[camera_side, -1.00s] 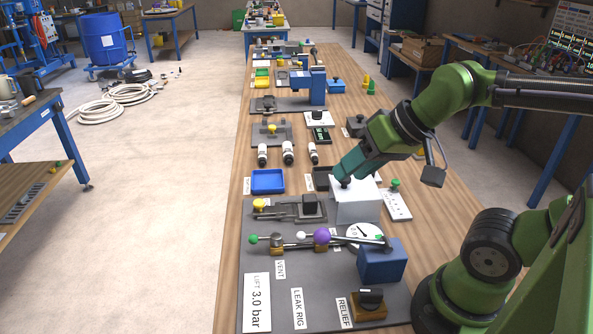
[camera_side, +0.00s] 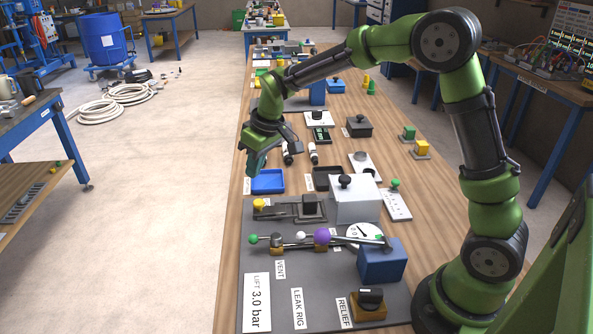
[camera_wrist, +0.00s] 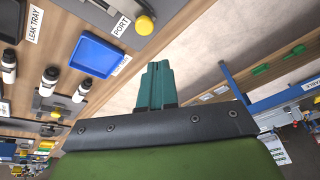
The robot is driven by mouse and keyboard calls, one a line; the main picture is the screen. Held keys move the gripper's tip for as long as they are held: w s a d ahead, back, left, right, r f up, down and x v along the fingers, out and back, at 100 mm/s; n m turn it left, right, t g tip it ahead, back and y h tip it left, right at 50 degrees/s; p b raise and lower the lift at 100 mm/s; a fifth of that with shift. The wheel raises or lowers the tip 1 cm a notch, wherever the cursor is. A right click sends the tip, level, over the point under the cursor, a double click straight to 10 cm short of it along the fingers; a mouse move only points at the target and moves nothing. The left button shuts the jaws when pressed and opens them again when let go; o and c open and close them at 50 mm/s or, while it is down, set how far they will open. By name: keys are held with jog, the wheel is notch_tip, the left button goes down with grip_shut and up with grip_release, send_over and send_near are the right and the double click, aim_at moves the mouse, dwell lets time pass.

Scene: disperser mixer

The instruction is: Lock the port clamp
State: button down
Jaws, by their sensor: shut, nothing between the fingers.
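The port clamp (camera_side: 290,210) sits on the grey board, with a dark lever ending in a yellow knob (camera_side: 258,204) at its left end. In the wrist view the yellow knob (camera_wrist: 144,25) shows beside the PORT label (camera_wrist: 121,26); the rest of the clamp is mostly cut off at the top. My gripper (camera_side: 252,174) is shut and empty. It hangs in the air near the table's left edge, beyond the clamp and apart from its knob. In the wrist view the gripper's closed fingers (camera_wrist: 158,66) point over the table edge and floor.
A blue tray (camera_side: 268,187) lies close to my gripper, with a black tray (camera_side: 325,170) to its right. A white box (camera_side: 356,210) with a black knob stands right of the clamp. The vent lever with a purple ball (camera_side: 321,236) lies nearer the camera.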

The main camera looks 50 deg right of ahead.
aim_at(275, 206)
jog(key=w+f, duration=0.2)
jog(key=w+f+n, duration=0.1)
jog(key=w+f, duration=0.1)
jog(key=f, duration=0.1)
jog(key=w+a+f+n, duration=0.1)
jog(key=w+f, duration=0.1)
jog(key=f, duration=0.1)
jog(key=shift+w+f, duration=0.1)
jog(key=s, duration=0.1)
jog(key=s+d, duration=0.1)
jog(key=shift+s+f, duration=0.3)
jog(key=shift+s+d+f, duration=0.1)
jog(key=shift+s+d, duration=0.05)
jog(key=shift+s, duration=0.35)
